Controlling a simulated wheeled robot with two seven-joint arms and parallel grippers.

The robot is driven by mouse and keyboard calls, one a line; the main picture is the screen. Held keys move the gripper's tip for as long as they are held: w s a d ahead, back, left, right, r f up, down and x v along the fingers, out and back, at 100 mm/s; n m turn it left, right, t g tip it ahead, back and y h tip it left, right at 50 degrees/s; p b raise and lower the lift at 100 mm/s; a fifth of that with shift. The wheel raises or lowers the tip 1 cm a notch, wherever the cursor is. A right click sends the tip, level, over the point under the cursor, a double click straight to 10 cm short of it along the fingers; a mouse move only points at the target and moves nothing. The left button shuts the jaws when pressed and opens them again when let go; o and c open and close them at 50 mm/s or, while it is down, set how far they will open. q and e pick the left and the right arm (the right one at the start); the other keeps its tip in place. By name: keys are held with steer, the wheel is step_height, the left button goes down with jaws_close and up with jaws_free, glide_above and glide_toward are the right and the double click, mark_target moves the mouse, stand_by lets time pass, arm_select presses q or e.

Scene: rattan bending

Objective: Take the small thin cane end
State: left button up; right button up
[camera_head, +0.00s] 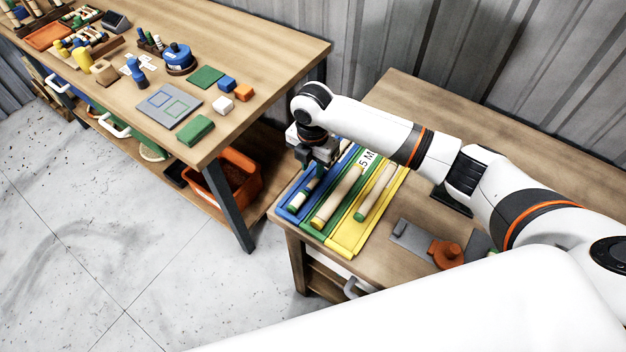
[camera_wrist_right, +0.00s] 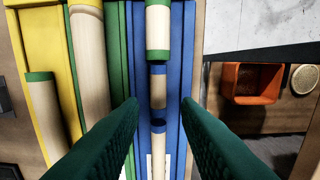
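A three-lane tray in blue (camera_head: 292,207), green and yellow lies on the right-hand table. Its blue lane (camera_wrist_right: 184,70) holds thin cane pieces in a row. One pale piece (camera_wrist_right: 158,28) has green bands; a smaller, thinner piece (camera_wrist_right: 158,92) has blue bands. My right gripper (camera_head: 318,166) is over the blue lane, pointing down. In the right wrist view its dark green fingers (camera_wrist_right: 159,108) are apart, one each side of the lane, with nothing gripped. The gripper partly hides the blue lane in the head view. My left gripper is not in view.
An orange part (camera_head: 446,253) on a grey plate sits right of the tray. An orange bin (camera_head: 240,178) stands under the left workbench.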

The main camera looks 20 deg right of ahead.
mark_target(314, 181)
steer(key=f+p, duration=0.1)
steer(key=f, duration=0.1)
steer(key=f+p, duration=0.1)
steer(key=f, duration=0.2)
steer(key=shift+s+d, duration=0.1)
steer(key=shift+d, duration=0.1)
steer(key=shift+f, duration=0.25)
jaws_close()
